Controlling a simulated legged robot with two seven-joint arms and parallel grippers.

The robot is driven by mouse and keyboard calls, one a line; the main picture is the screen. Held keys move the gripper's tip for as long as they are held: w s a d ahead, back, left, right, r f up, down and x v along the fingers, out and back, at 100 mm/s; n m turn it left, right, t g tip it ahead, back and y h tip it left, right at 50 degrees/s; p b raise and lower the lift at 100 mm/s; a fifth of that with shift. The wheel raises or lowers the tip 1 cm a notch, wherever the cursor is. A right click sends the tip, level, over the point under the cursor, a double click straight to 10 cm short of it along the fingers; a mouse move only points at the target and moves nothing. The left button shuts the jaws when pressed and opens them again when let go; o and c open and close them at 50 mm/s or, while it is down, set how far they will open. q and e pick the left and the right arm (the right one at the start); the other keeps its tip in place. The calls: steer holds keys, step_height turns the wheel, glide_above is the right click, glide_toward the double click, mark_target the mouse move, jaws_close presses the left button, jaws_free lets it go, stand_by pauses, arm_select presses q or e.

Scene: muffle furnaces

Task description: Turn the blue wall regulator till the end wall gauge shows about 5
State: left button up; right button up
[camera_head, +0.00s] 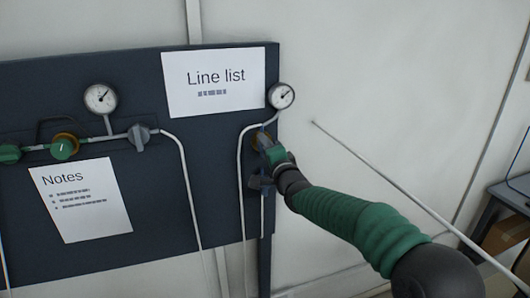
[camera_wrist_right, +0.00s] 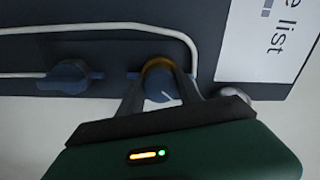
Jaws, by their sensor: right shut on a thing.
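The blue regulator knob (camera_wrist_right: 158,88), with a white pointer line and a brass collar, sits on the dark wall panel. My right gripper (camera_wrist_right: 160,80) is shut on it, one finger on each side. In the head view, the right gripper (camera_head: 267,143) reaches the panel's right edge and covers most of the knob; the brass collar (camera_head: 261,138) shows beside it. The end gauge (camera_head: 281,96) is a small white dial just above, at the panel's right end. Its needle points to the upper right; its numbers are too small to read. My left gripper is not in view.
A grey-blue valve handle (camera_wrist_right: 69,77) is beside the regulator on the same pipe. Further left are another gauge (camera_head: 100,98), a green knob (camera_head: 64,147) and a grey handle (camera_head: 140,137). A thin pale rod (camera_head: 400,192) slants across the right side.

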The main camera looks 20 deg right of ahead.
steer(key=shift+f+m, duration=0.3)
steer(key=o, duration=1.2)
steer(key=shift+o, duration=0.8)
steer(key=shift+d+r, duration=0.1)
steer(key=s+b, duration=0.1)
steer(key=s, duration=1.5)
steer(key=shift+s+d+b, duration=0.25)
steer(key=shift+s+b, duration=0.1)
steer(key=shift+b, duration=0.05)
